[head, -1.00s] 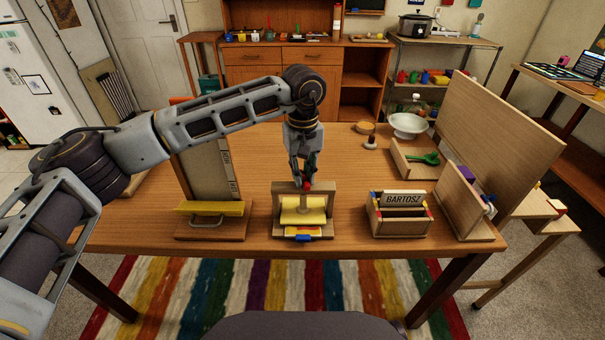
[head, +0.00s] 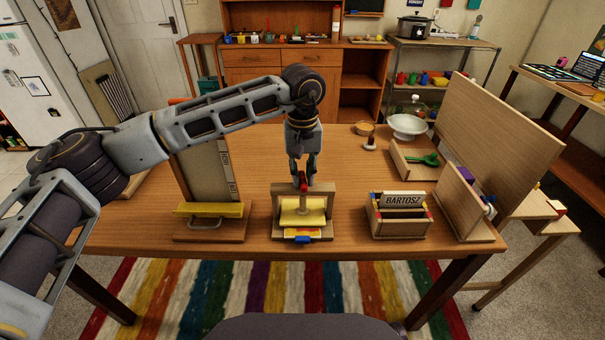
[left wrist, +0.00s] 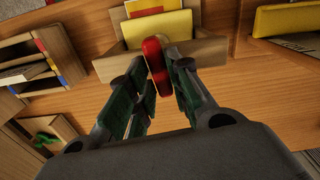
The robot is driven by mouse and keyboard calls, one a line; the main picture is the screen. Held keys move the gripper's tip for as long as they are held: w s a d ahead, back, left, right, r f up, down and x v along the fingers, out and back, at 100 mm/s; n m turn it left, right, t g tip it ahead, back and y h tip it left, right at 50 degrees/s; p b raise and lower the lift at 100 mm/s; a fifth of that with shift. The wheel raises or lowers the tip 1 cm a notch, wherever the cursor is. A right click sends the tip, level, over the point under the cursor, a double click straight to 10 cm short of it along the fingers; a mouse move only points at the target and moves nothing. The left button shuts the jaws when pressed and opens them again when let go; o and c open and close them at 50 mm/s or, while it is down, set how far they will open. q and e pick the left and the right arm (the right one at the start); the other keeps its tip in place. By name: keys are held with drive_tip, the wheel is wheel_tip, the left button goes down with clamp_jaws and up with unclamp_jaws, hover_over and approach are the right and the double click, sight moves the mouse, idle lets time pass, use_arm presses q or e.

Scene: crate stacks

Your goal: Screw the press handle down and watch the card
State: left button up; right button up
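The wooden press (head: 276,222) stands near the front middle of the table. Its red handle (head: 303,182) sits on top, above a yellow plate or sheet (head: 303,217). A strip with yellow, red and blue (head: 302,234) shows at the press's front edge; I cannot tell which part is the card. My left gripper (head: 303,172) points down over the press. In the left wrist view the red handle (left wrist: 156,66) lies between the fingers (left wrist: 160,72), which appear closed against its sides. The middle of the press is partly hidden by the handle. My right gripper is not in view.
A wooden stand with a yellow bar (head: 209,209) is left of the press. A card box marked BARTOSZ (head: 398,225) is to the right. Upright wooden panels (head: 500,130), a tray with a green object (head: 425,160) and a white bowl (head: 408,126) stand farther right.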

sight(302, 177)
use_arm(q)
drive_tip(key=shift+o, duration=1.4)
drive_tip(key=shift+f, duration=0.1)
wheel_tip(302, 177, up, 12)
drive_tip(key=shift+f, duration=0.15)
